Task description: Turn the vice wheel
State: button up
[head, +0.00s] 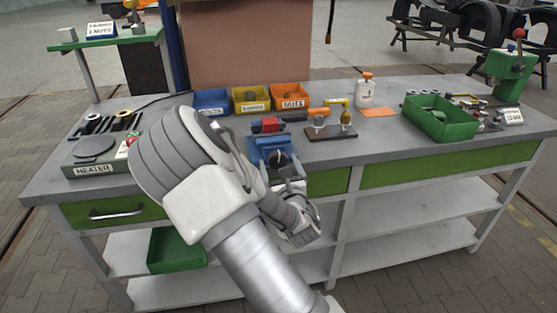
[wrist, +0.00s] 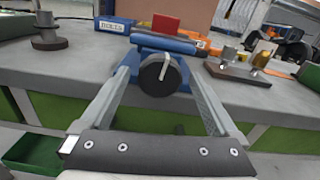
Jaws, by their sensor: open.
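The blue vice (head: 262,142) stands at the front edge of the grey workbench, with a red piece (head: 269,121) at its top. In the wrist view the vice (wrist: 165,43) faces me, and the red piece (wrist: 165,23) rises behind its blue top. The vice wheel (wrist: 155,78) is a round dark disc on the front, with a pale handle across its upper right. My gripper (wrist: 161,68) is open, with one grey finger on each side of the wheel. I cannot tell whether the fingers touch it. In the head view my arm partly covers the wheel.
Blue, yellow and orange bins (head: 291,97) stand behind the vice. A dark board with knobs (head: 331,133) lies right of it, and a green tray (head: 440,118) farther right. The heater (head: 95,155) is at the left. A green drawer front (head: 110,210) runs below the bench top.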

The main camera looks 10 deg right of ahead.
jog(key=shift+w, duration=0.15)
jog(key=c, duration=1.4)
jog(key=shift+m, duration=0.4)
